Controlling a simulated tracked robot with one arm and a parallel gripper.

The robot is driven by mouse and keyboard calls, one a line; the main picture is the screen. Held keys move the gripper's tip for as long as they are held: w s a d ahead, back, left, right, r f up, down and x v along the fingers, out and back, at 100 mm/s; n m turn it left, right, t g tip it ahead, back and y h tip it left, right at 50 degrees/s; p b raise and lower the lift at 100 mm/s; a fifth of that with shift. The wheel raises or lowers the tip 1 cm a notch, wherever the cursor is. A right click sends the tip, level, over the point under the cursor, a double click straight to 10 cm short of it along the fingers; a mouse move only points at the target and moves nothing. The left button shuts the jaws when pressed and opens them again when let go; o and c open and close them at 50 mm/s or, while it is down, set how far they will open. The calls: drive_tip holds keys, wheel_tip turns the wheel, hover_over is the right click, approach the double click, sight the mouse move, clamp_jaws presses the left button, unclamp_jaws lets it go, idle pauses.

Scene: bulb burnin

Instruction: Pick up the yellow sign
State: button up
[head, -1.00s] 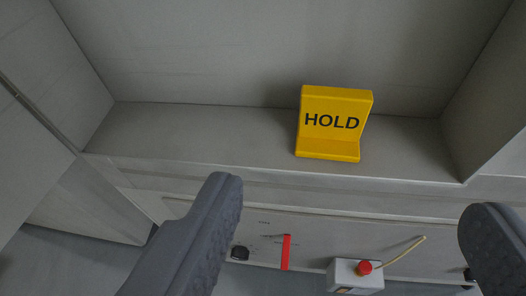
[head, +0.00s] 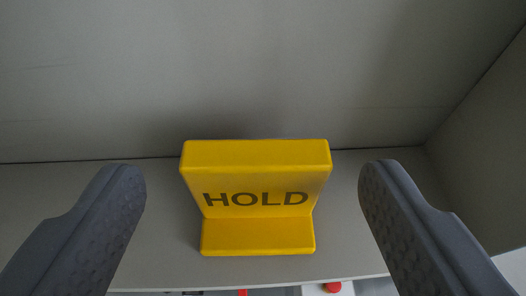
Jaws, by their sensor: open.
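The yellow sign (head: 258,235) stands upright on a grey shelf (head: 165,225), with "HOLD" in dark letters on its front and a flat foot towards me. My gripper (head: 253,180) is open. Its left finger is to the left of the sign and its right finger is to the right, with a gap on both sides. Neither finger appears to touch the sign.
A grey back wall (head: 250,70) rises close behind the sign. A side wall (head: 485,140) closes the shelf on the right. Below the shelf's front edge, a red button (head: 332,287) and a bit of a red strip (head: 242,292) show.

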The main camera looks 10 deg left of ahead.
sight(257, 184)
drive_tip(key=shift+x, duration=1.6)
drive_tip(key=shift+d, duration=0.1)
drive_tip(key=c, duration=1.1)
drive_tip(key=shift+o, duration=0.2)
drive_tip(key=shift+r, duration=0.95)
drive_tip(key=shift+r+p, duration=0.35)
drive_tip(key=shift+r, duration=0.55)
drive_tip(key=s+a+b, duration=0.2)
drive_tip(key=s+b, duration=0.2)
drive_tip(key=s, duration=0.3)
drive_tip(key=s+a+r+b, duration=0.1)
drive_tip(key=s+a+b, duration=0.2)
drive_tip(key=s, duration=0.5)
drive_tip(key=shift+b, duration=0.8)
